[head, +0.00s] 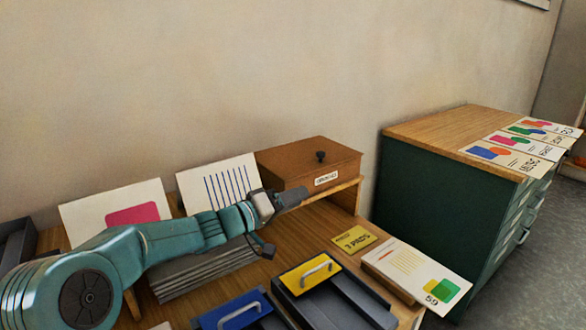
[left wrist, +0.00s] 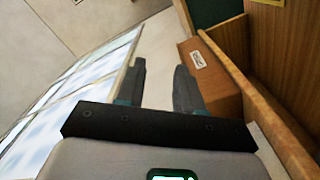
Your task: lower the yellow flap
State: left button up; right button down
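The yellow flap (head: 308,272) has a pale bar handle and sits at the back end of a dark grey open box (head: 345,302) on the wooden table. Its exact tilt is hard to tell. My left gripper (head: 280,220) is above the table, behind and to the left of the flap, apart from it, near the brown lidded box. In the left wrist view its two dark fingers (left wrist: 161,82) are spread with nothing between them. The yellow flap does not show in the left wrist view. My right gripper is not in view.
A blue flap (head: 232,312) with a handle stands left of the yellow one. The brown box (head: 308,163), also in the left wrist view (left wrist: 211,85), sits on a wooden riser. A striped card (head: 218,182) stands behind my arm. A yellow card (head: 354,239) and a card stack (head: 425,275) lie right.

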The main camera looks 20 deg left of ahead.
pick_arm(q)
notch_tip(320, 180, up, 6)
jog(key=shift+f+p, duration=0.1)
jog(key=shift+p, duration=0.7)
